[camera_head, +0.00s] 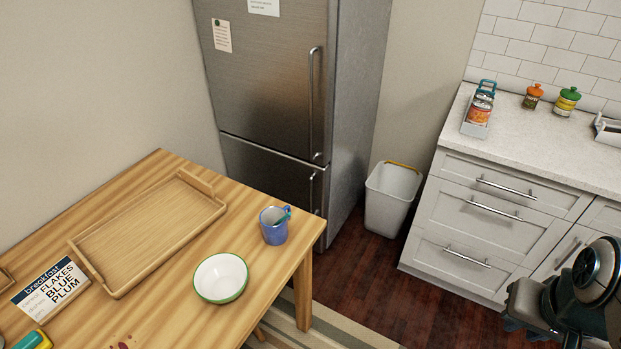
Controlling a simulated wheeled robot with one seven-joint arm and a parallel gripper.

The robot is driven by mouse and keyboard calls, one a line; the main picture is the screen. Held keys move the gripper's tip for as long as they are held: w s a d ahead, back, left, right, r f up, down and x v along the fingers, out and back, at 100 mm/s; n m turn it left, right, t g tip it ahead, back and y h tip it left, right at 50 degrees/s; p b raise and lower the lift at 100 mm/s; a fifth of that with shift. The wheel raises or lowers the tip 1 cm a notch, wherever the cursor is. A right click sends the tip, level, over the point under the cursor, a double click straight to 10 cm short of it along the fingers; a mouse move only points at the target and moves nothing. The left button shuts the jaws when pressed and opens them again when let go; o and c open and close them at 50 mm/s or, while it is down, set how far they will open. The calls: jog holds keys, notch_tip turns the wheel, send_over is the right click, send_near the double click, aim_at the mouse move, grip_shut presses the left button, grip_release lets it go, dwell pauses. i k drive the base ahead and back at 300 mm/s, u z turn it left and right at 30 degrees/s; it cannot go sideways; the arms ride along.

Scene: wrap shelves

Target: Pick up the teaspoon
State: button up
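A blue mug (273,229) stands upright on the wooden table near its right corner. A thin teal piece (285,215) sticks out over the mug's rim; it may be the handle of the teaspoon, but the rest is hidden in the mug. I see no other teaspoon. My gripper (522,318) is at the lower right, in front of the drawers and well away from the mug. Its fingers are dark and too unclear to show whether they are open, and I see nothing held.
On the table (185,293) are a white bowl with a green rim (220,278), a wooden tray (150,235) and a breakfast sign (50,290). A fridge (265,80) and a white bin (390,198) stand behind. The counter (545,140) holds jars and a caddy (479,112).

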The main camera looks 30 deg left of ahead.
aim_at(282, 219)
jog(key=u, duration=0.85)
jog(key=i, duration=1.1)
jog(key=u, duration=1)
